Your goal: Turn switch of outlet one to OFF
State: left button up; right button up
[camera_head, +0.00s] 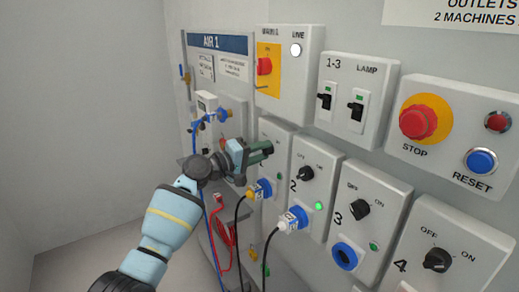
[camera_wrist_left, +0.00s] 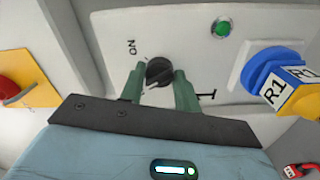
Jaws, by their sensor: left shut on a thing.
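The outlet one panel (camera_head: 276,132) is the leftmost of the numbered panels, partly covered by my left gripper (camera_head: 262,152) in the head view. In the left wrist view, its black rotary switch (camera_wrist_left: 158,71) sits between the two green fingers of my left gripper (camera_wrist_left: 160,82), which is shut on it. An ON label (camera_wrist_left: 131,47) shows beside the switch; the OFF label is hidden or not readable. My right gripper is not in view.
Outlet panels two (camera_head: 318,160), three (camera_head: 370,192) and four (camera_head: 452,240) continue to the right. A red stop button (camera_head: 418,121) is above. Cables hang below the left panels.

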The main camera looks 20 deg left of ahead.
pick_arm(q)
jog(key=shift+n+p, duration=0.55)
jog(key=shift+n, duration=0.95)
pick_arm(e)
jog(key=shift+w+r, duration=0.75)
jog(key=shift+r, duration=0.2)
pick_arm(q)
jog(key=o, duration=1)
jog(key=shift+s+a, duration=0.1)
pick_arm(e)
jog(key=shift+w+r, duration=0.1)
pick_arm(q)
jog(key=shift+v, duration=3.8)
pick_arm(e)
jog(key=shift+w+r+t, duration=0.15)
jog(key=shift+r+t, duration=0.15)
